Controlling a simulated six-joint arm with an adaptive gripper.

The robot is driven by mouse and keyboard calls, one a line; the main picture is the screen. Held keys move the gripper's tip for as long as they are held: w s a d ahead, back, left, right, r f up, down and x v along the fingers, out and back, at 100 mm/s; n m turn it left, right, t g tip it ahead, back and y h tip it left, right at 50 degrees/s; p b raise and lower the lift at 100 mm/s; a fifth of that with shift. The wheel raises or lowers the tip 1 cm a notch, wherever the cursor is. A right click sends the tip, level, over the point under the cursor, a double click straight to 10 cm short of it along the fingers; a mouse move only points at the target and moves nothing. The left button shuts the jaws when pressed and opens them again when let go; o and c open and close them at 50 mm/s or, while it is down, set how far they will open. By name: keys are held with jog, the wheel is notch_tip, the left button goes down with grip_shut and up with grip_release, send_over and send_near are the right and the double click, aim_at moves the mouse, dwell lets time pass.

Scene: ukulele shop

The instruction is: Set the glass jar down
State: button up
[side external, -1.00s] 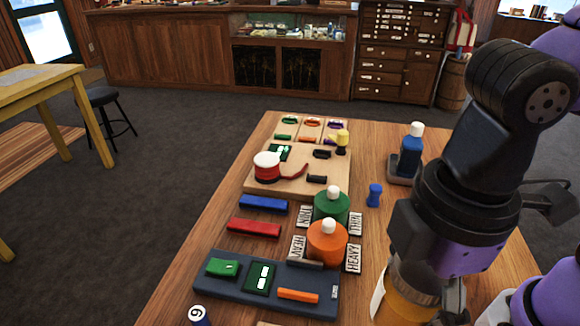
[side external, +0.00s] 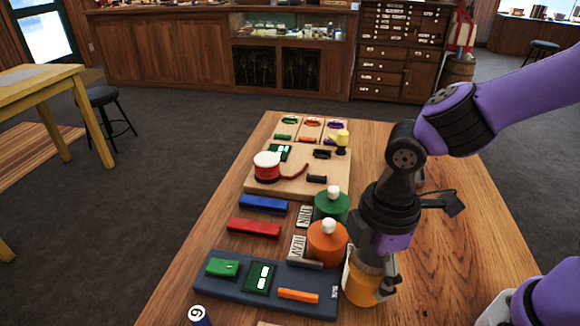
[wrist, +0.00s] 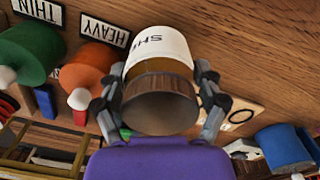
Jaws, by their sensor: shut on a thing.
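The glass jar (side external: 362,287) is amber with a white label, and its brown-grey lid faces the camera in the wrist view. My gripper (wrist: 157,92) is shut on it, one finger on each side near the lid. In the side view the jar is beside the orange round pot (side external: 326,243), at the right end of the dark tray (side external: 225,290). It looks upright and low over the wooden table (side external: 455,240). I cannot tell whether its base touches the wood. My wrist hides part of the jar's top in the side view.
A green pot (side external: 331,205) stands behind the orange one, with word plates beside them. Blue (side external: 264,205) and red (side external: 253,228) bars lie to the left. A wooden board (side external: 256,187) holds small parts farther back. The table right of my gripper looks mostly clear.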

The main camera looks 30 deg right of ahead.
jog(key=shift+f, duration=0.85)
jog(key=shift+f, duration=0.15)
jog(key=o, duration=1.3)
notch_tip(320, 180, up, 12)
jog(key=shift+f, duration=0.15)
jog(key=d+m+t, duration=0.2)
jog(key=d+m, duration=0.2)
jog(key=d+r+m+t, duration=0.1)
jog(key=d+m, duration=0.4)
jog(key=d+r+m+t, duration=0.1)
jog(key=d+m+t, duration=0.1)
jog(key=d+m, duration=0.2)
jog(key=shift+s+d+m+t, duration=0.15)
jog(key=shift+m+t, duration=0.15)
jog(key=shift+m, duration=0.4)
